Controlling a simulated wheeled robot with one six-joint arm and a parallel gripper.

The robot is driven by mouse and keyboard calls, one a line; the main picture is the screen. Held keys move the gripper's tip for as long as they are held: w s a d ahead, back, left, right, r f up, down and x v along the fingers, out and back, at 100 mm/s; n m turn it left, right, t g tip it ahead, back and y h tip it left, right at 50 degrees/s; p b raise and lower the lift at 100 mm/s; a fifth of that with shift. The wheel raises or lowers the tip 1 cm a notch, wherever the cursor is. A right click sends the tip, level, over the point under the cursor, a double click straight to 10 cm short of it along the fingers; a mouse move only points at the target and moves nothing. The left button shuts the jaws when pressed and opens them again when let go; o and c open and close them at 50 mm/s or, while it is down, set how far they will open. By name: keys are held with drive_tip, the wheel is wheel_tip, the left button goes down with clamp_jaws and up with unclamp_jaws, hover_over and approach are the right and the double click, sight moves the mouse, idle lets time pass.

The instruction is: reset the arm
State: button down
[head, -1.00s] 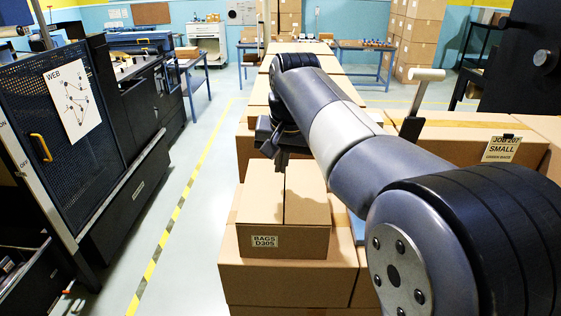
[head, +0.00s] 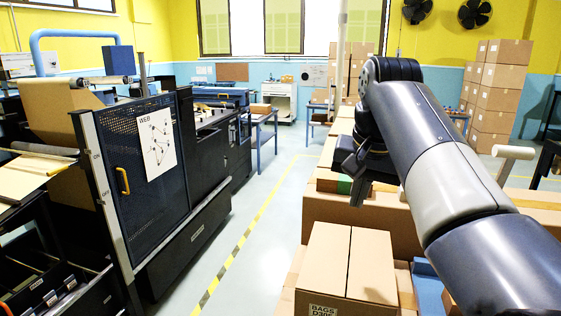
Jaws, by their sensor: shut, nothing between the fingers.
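My arm (head: 440,170) reaches in from the lower right of the head view and bends down at its far end. My gripper (head: 352,180) hangs at that end, dark and small, with its fingers pointing down. It is shut and empty. In the picture it shows just above and behind the cardboard box labelled BAGS (head: 345,262), apart from it as far as I can tell.
A dark machine with a mesh door marked WEB (head: 140,165) stands at the left. Stacked cartons (head: 500,85) stand at the back right. A low wall of boxes (head: 365,215) lies under the arm. The floor (head: 262,205) along the yellow-black line is clear.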

drive_tip(key=b, duration=0.1)
hover_over(343, 253)
drive_tip(key=s, duration=0.1)
wheel_tip(343, 253, down, 11)
drive_tip(key=shift+d+f, duration=0.1)
drive_tip(key=shift+f, duration=0.1)
drive_tip(key=shift+s+f+b, duration=0.1)
drive_tip(key=shift+f+b, duration=0.85)
drive_tip(key=shift+b, duration=0.3)
